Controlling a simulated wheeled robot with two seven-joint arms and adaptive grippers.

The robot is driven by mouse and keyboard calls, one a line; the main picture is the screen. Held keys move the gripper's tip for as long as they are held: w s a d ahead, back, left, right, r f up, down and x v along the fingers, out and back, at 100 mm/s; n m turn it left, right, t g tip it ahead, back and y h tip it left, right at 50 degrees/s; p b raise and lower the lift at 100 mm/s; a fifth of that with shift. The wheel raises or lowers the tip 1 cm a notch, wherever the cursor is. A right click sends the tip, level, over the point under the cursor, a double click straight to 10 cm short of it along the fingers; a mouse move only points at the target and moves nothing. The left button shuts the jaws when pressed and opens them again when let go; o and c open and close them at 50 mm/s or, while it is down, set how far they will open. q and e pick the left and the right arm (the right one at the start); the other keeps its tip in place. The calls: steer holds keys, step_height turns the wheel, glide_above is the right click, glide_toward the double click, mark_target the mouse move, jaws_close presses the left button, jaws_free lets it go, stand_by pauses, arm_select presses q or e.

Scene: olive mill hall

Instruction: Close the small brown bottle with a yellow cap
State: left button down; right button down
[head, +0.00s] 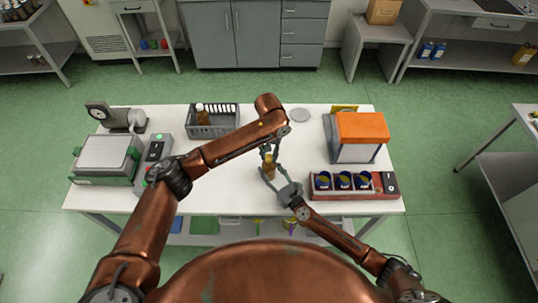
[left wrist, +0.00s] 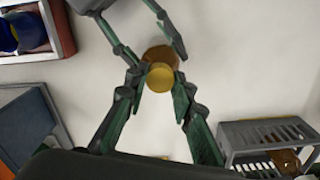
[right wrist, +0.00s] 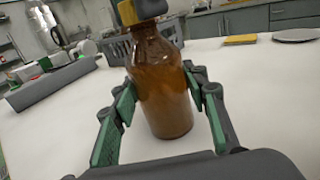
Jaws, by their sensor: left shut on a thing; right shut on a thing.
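The small brown bottle (head: 269,167) stands upright on the white table, and it fills the middle of the right wrist view (right wrist: 163,90). My right gripper (head: 273,177) is shut around its body from the near side. The yellow cap (left wrist: 160,76) is between the fingertips of my left gripper (left wrist: 158,84), which is shut on it from above. The cap is over the bottle mouth. In the right wrist view, the cap (right wrist: 127,12) shows partly behind a dark fingertip at the bottle's neck. The mouth is hidden, so I cannot tell whether the cap is seated.
A grey crate (head: 211,133) holding another brown bottle (head: 202,114) stands at the back left. A scale-like device (head: 105,158) is at the left. A red tray (head: 352,194) with several dark blue items and an orange-topped box (head: 361,127) stand at the right. A grey disc (head: 300,115) lies behind.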

arm_select(q)
steer(key=m, duration=1.7)
steer(key=shift+m, duration=0.3)
steer(key=c, duration=1.6)
jaws_free()
step_height(320, 180, up, 12)
steer(key=shift+f, duration=0.1)
